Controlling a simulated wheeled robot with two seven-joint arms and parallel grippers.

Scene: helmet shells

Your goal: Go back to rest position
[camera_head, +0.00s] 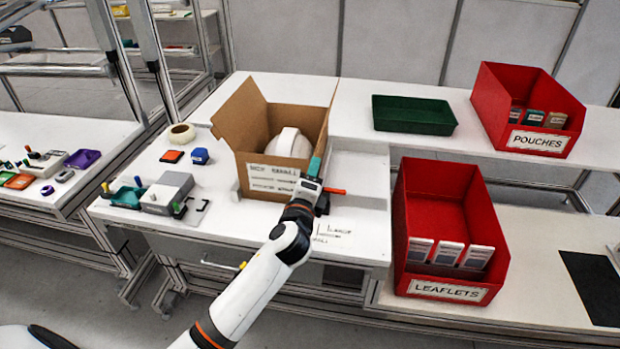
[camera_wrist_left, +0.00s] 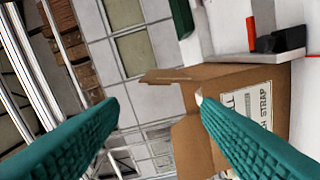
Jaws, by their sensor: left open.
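My left gripper (camera_head: 316,168) is at the front right corner of an open cardboard box (camera_head: 258,180) in the head view. In the left wrist view its two teal fingers (camera_wrist_left: 157,101) stand wide apart with nothing held between them. The box (camera_wrist_left: 240,82) shows behind and beside the right finger in that view. A white helmet shell (camera_head: 288,143) sits inside the box, partly hidden by the front wall. Whether the gripper touches the box cannot be told. My right gripper is not in view.
A red leaflets bin (camera_head: 448,283) stands right of my left arm. A red pouches bin (camera_head: 538,143) and a green tray (camera_head: 412,128) sit on the back shelf. Left of the box lie a tape roll (camera_head: 182,134), a blue item (camera_head: 200,156) and a grey tool block (camera_head: 167,193).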

